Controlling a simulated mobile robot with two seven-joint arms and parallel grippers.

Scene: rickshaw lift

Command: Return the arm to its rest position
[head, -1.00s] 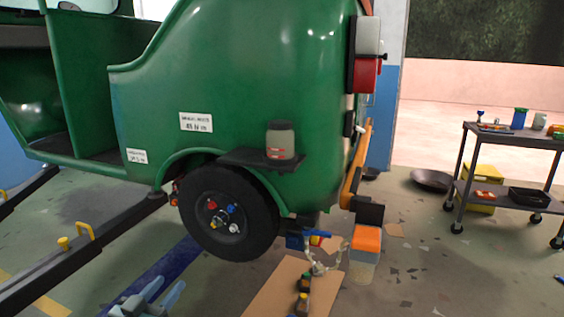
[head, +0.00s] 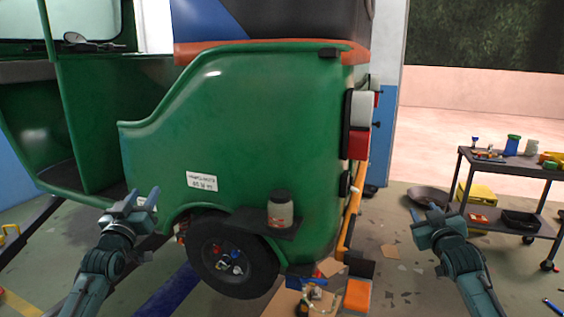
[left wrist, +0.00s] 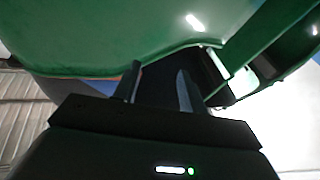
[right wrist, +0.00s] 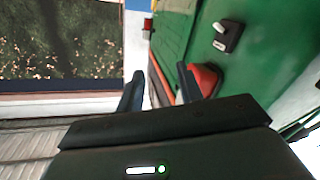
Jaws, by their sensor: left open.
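My left gripper (head: 141,197) is raised at the left in the head view, in front of the green rickshaw (head: 240,130). Its two fingers stand apart with nothing between them, as the left wrist view also shows (left wrist: 158,78). My right gripper (head: 423,213) is raised at the right, in front of the open floor between the rickshaw and the cart. Its fingers are apart and empty in the right wrist view (right wrist: 160,75), where the rickshaw's green side lies beyond them. Both forearms point up from the bottom of the head view.
A jar (head: 280,210) stands on a dark ledge above the rickshaw's wheel (head: 232,256). An orange block (head: 357,295) and cardboard lie on the floor behind the wheel. A grey cart (head: 508,170) with cans and trays stands at the right, near a dark pan (head: 428,195).

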